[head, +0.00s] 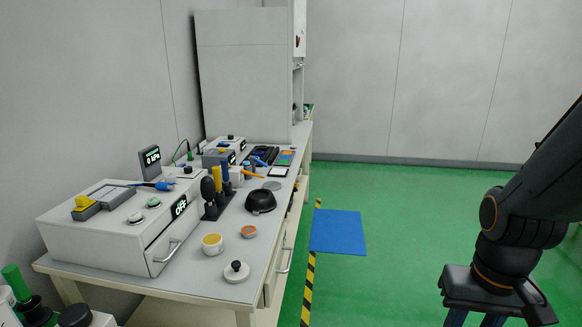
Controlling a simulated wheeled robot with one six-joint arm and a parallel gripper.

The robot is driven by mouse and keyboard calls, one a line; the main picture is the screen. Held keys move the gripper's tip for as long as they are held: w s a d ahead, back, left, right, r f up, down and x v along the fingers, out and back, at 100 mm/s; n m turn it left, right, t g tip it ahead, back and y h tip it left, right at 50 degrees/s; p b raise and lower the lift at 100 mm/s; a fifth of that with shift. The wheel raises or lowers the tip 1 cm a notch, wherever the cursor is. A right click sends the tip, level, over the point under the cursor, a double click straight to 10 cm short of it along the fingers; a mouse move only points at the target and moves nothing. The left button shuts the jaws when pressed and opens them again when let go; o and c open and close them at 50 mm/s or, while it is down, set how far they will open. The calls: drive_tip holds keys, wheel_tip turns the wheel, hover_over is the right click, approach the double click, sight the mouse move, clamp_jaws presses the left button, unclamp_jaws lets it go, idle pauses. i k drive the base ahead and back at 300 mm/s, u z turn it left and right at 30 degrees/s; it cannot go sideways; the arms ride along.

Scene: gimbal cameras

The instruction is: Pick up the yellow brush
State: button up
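A slim yellow-handled tool (218,179) stands upright in a small black rack (214,211) on the bench, between a black tool and a blue one. It may be the yellow brush, but its lower end is hidden in the rack and I cannot tell its bristles. A short orange-yellow stick (254,174) lies just behind it. My gripper (475,319) hangs at the lower right over the green floor, far from the bench. Its two blue fingers show a gap between them, with nothing seen in it; the tips are cut off by the frame edge.
The bench (190,284) holds a large white box (95,240), a black bowl (261,201), a yellow-banded tub (212,244), an orange-filled dish (249,231) and a black-knobbed lid (236,271). A blue mat (338,232) lies on the open green floor. A tall cabinet (245,75) stands behind.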

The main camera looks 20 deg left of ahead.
sight(216, 170)
drive_tip(key=z, duration=0.3)
drive_tip(key=i, duration=1.25)
drive_tip(key=u, duration=0.45)
drive_tip(key=i, duration=0.8)
drive_tip(key=u, duration=1.65)
drive_tip(key=i, duration=0.95)
drive_tip(key=u, duration=0.15)
